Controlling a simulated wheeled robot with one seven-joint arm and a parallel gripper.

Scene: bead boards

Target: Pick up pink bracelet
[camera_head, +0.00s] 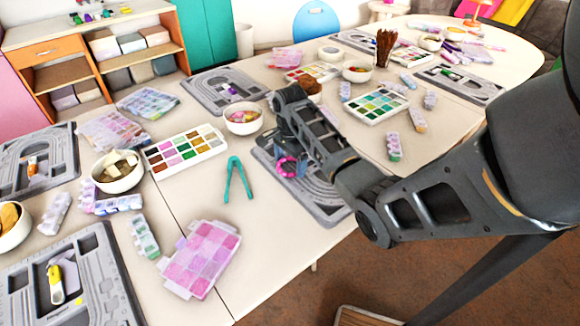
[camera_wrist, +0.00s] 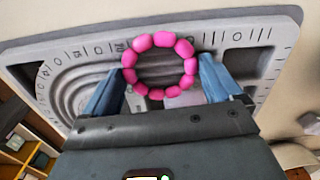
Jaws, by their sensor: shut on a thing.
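The pink bracelet (camera_head: 287,166) is a ring of round pink beads at the end of my arm in the head view. In the wrist view the bracelet (camera_wrist: 160,67) sits between my two bluish fingers, with its left and right sides against the fingertips. My gripper (camera_wrist: 162,78) is shut on it. The grey bead board (camera_head: 323,212) lies behind and under the bracelet. I cannot tell how far above the board the bracelet is. My arm hides part of the board in the head view.
Teal tweezers (camera_head: 238,180) lie left of my gripper. A green palette (camera_head: 377,118) lies to the right. A pink bead box (camera_head: 168,284) is near the front edge. Bare table shows around the tweezers.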

